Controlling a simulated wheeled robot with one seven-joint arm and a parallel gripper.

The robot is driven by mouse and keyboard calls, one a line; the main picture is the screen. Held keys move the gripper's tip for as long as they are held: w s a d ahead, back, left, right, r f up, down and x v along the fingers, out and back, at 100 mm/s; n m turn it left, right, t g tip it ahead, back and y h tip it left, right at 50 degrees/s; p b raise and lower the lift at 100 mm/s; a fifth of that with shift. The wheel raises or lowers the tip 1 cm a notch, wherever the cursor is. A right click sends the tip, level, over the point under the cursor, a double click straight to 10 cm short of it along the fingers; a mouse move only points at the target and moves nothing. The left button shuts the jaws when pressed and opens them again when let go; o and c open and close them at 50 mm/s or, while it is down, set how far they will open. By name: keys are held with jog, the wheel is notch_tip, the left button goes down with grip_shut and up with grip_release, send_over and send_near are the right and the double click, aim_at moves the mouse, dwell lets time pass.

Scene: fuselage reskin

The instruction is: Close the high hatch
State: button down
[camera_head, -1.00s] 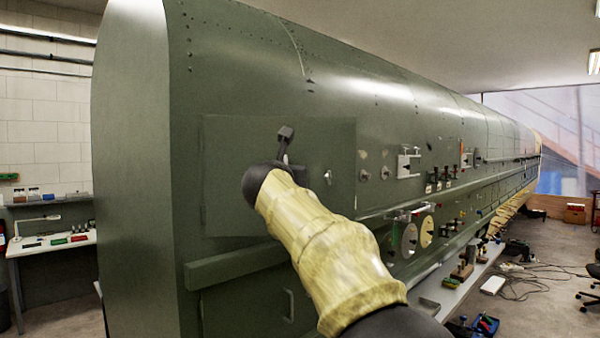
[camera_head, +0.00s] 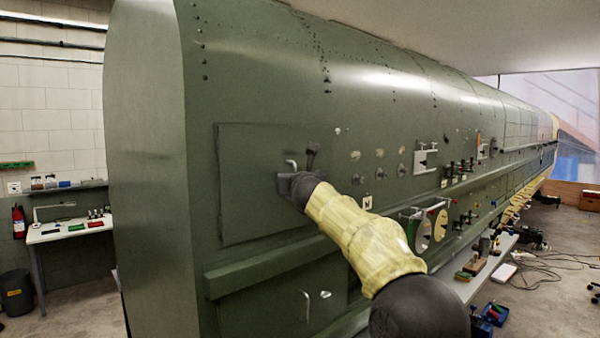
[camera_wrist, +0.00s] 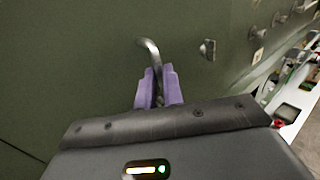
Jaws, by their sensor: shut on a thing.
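The high hatch (camera_head: 250,185) is a dark green panel on the upper side of the fuselage. It lies about flat with the skin; I cannot tell whether a small gap is left. My gripper (camera_head: 288,182) is at its face, and its purple fingers (camera_wrist: 159,88) are shut on the curved metal handle (camera_wrist: 149,47). The handle's upper end (camera_head: 291,163) shows above the gripper in the head view. A small latch knob (camera_wrist: 208,48) sits right of the handle in the wrist view. My forearm hides part of the hatch's lower right.
A lower hatch with its own handle (camera_head: 306,304) is under a ledge (camera_head: 250,270). Knobs and brackets (camera_head: 425,158) stick out along the fuselage to the right. A workbench (camera_head: 75,230) stands at the left, and a low bench (camera_head: 485,262) with tools runs at right.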

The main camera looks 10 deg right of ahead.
jog(key=shift+w+d+r+h+p, duration=0.3)
jog(key=shift+w+d+p, duration=0.15)
jog(key=shift+w, duration=0.3)
jog(key=c, duration=1.7)
grip_release()
jog(key=shift+w+f, duration=0.1)
jog(key=shift+o, duration=0.8)
jog(key=shift+w+d+f, duration=0.2)
jog(key=shift+w+d, duration=0.1)
jog(key=shift+a, duration=0.25)
jog(key=shift+a, duration=0.1)
